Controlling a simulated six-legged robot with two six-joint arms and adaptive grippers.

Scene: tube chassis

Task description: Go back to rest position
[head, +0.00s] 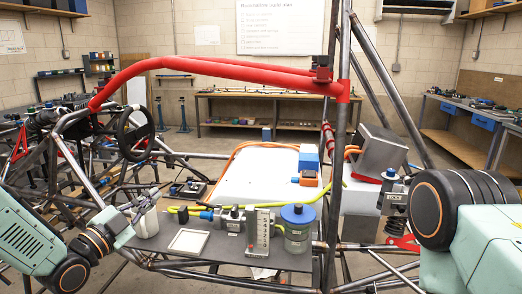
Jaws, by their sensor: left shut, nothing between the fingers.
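My left gripper (146,197) comes in from the left, at the left end of a dark shelf in the tube chassis. It is shut with nothing between its fingers. A pale jar (146,222) stands just below and behind the fingers; I cannot tell whether they touch it. My right arm shows at the right edge as a dark joint and teal links. Its gripper is not in view.
The dark shelf (215,254) carries a white square tray (188,242), a labelled upright block (263,231) and a blue-lidded jar (298,228). Chassis tubes, a red padded tube (220,70) and a steering wheel (135,132) surround the arms. A workbench (265,96) stands behind.

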